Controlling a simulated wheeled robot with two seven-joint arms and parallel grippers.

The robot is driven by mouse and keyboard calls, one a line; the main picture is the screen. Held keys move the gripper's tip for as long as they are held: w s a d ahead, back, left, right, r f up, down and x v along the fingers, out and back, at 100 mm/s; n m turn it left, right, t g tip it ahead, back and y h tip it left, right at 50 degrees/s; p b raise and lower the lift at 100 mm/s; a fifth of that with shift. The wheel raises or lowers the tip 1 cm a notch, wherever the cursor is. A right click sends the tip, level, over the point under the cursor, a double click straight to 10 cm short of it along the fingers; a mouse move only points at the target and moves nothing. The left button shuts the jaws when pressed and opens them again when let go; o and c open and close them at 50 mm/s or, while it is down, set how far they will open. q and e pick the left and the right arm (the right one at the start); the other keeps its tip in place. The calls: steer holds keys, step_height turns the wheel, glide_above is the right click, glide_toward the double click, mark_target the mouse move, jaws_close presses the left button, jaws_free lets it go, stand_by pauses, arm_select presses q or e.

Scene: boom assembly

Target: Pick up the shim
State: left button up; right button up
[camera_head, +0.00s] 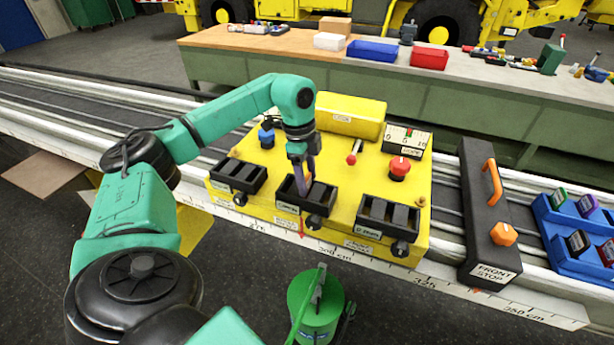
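My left gripper (302,183) points down into the middle black slotted holder on the yellow panel (333,168). Its fingers look close together, and I cannot make out a gap or a held piece between them. A small orange patch shows beside the fingers. The middle holder (318,207) is partly covered by the gripper. Black holders also stand to its left (238,178) and right (389,216), with dark slots. I cannot tell for certain which piece is the shim. Several small coloured-top blocks sit in a blue tray (572,245) at the right edge. My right gripper is not in view.
A red knob (399,168), a red-tipped lever (354,152) and a yellow box (349,115) stand on the panel. The black front stop (488,225) with orange handles is to its right. A green round container (315,306) stands in front. A workbench (300,65) with bins runs behind.

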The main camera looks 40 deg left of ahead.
arm_select(q)
steer(key=shift+c, duration=1.2)
